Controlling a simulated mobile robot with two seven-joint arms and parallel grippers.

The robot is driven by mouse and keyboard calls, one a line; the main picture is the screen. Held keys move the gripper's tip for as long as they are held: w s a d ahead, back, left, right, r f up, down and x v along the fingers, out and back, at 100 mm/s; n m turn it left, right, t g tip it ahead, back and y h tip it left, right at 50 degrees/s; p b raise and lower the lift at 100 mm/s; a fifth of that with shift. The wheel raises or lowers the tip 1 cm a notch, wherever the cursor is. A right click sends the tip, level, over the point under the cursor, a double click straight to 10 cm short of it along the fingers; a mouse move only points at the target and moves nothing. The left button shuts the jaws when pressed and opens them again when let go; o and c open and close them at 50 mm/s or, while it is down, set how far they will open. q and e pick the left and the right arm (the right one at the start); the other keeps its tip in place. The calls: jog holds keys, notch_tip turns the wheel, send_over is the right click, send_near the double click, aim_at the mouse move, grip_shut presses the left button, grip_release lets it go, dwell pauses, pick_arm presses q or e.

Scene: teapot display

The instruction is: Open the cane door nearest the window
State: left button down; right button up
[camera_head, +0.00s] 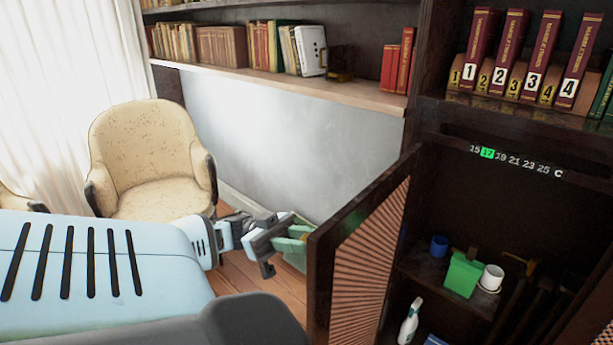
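The cane door (370,265), a dark wood frame with a woven tan panel, stands swung open at the cabinet's left side. Its inner face shows, and the cabinet interior behind it is in view. My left gripper (278,244) is on the outer side of the door, just left of its free edge. Its fingers look spread apart; I see nothing held in them. Whether it touches the door cannot be told. My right gripper is not in view.
Inside the cabinet are a green box (462,274), a white cup (491,277), a blue mug (439,246) and a spray bottle (409,322). A green object (296,257) is partly hidden behind my gripper. A cream armchair (150,160) stands by the curtain (65,80).

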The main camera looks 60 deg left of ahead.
pick_arm(q)
jog(key=shift+a+f, duration=0.1)
dwell(0.3)
jog(key=c, duration=1.1)
grip_release()
jog(key=shift+c, duration=0.2)
jog(key=b+v, duration=0.1)
jog(key=v, duration=0.7)
jog(key=shift+b, duration=0.4)
